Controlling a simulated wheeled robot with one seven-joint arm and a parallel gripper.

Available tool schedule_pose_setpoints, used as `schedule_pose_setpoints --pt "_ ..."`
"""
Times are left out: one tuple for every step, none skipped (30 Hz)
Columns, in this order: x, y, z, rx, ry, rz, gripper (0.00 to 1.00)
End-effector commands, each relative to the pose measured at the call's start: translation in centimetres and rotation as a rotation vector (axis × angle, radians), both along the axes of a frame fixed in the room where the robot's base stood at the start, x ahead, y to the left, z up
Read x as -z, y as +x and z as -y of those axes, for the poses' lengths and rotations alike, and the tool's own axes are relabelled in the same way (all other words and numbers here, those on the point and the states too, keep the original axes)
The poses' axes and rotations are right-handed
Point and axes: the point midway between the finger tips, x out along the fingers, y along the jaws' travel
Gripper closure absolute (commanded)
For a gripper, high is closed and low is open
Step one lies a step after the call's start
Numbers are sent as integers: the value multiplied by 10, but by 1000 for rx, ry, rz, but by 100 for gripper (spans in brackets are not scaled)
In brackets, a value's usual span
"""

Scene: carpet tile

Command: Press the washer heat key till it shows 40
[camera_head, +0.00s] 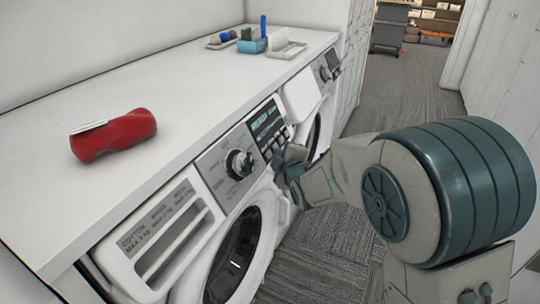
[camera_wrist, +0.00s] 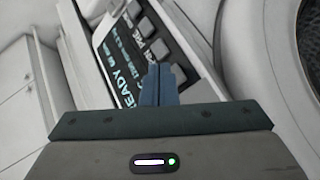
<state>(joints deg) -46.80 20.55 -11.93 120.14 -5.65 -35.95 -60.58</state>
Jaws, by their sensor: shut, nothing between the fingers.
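The washer's control panel (camera_head: 226,172) is on the front of the near machine, under the counter. It has a round dial (camera_head: 240,163) and a dark display (camera_head: 266,124) with several keys beside it. In the wrist view the display (camera_wrist: 122,58) is tilted and reads "READY" with smaller text. My gripper (camera_head: 283,163) is shut and empty, close in front of the panel by the keys. In the wrist view its fingertips (camera_wrist: 161,70) cover part of the key row. I cannot tell whether they touch a key or which is the heat key.
A red bundle (camera_head: 114,135) lies on the white counter (camera_head: 180,98). A blue box (camera_head: 252,43) and trays stand at the counter's far end. A second machine (camera_head: 308,100) is beyond the washer. Carpeted floor (camera_head: 395,85) is open to the right.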

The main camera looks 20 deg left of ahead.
Motion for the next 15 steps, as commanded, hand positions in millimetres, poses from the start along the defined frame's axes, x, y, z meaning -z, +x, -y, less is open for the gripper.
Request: schedule_pose_setpoints --pt "0 0 0 0 0 -1 100" --pt "0 0 0 0 0 -1 100" --pt "0 0 0 0 0 0 100" --pt "0 0 0 0 0 0 100" --pt "0 0 0 0 0 0 100" --pt "0 0 0 0 0 0 100" --pt "-1 0 1 0 0 0 100" --pt "-1 0 2 1 0 1 100" --pt "-3 0 5 2 1 0 100" --pt "-4 0 7 2 1 0 100" --pt "-5 0 10 1 0 1 100" --pt "-7 0 13 2 1 1 100" --pt "-9 -1 16 2 1 1 100" --pt "-10 -1 19 3 1 -1 100" --pt "-11 -1 23 2 1 0 100"
